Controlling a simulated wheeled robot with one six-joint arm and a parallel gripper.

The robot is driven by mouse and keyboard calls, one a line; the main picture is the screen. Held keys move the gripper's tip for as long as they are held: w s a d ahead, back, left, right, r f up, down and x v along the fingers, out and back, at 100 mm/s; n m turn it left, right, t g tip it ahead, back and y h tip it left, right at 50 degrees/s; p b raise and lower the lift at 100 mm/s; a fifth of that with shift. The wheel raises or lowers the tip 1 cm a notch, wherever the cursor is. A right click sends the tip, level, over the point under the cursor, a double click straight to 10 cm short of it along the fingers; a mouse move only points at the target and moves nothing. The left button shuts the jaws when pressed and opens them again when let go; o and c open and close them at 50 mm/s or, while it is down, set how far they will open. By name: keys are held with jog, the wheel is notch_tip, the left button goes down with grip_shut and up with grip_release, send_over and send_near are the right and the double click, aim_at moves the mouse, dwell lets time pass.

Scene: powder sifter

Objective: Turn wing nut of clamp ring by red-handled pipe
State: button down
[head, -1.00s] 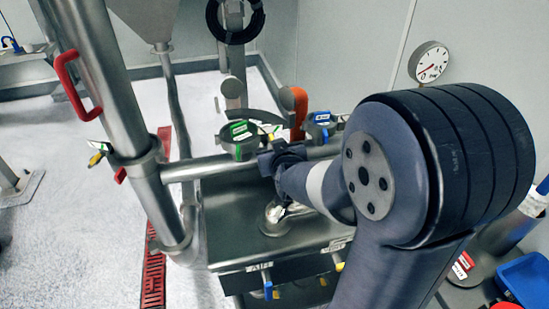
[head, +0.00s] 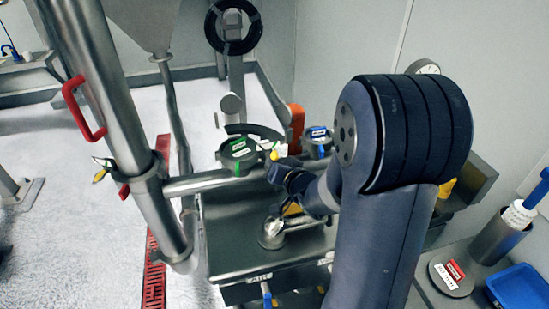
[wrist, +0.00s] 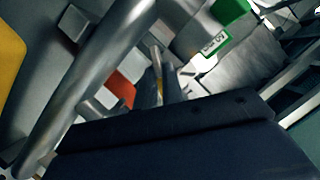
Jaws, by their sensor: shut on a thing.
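The steel pipe (head: 100,90) with a red handle (head: 80,110) slants down the left of the head view. A clamp ring (head: 148,178) sits round it where a horizontal pipe (head: 205,184) joins. A small yellow part (head: 98,177) sticks out left of this ring; I cannot tell if it is the wing nut. My gripper (head: 273,170) is at the right part of the horizontal pipe, well right of the clamp ring. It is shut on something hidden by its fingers. A small yellow tip (head: 274,155) shows just above them.
A round green-labelled part (head: 238,152) and a blue-labelled one (head: 318,140) stand behind my gripper. An orange handle (head: 297,122) is near them. A steel box (head: 235,225) lies below. In the wrist view a steel pipe (wrist: 85,85) crosses the left.

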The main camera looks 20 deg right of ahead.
jog(key=shift+d+m+y+p, duration=0.1)
jog(key=shift+m+y+p, duration=0.35)
jog(key=shift+m, duration=0.35)
jog(key=c, duration=1.5)
grip_release()
jog(key=shift+c, duration=0.2)
jog(key=v, duration=1)
jog(key=shift+s+d+f, duration=0.1)
jog(key=shift+s, duration=0.35)
jog(key=shift+w, duration=0.1)
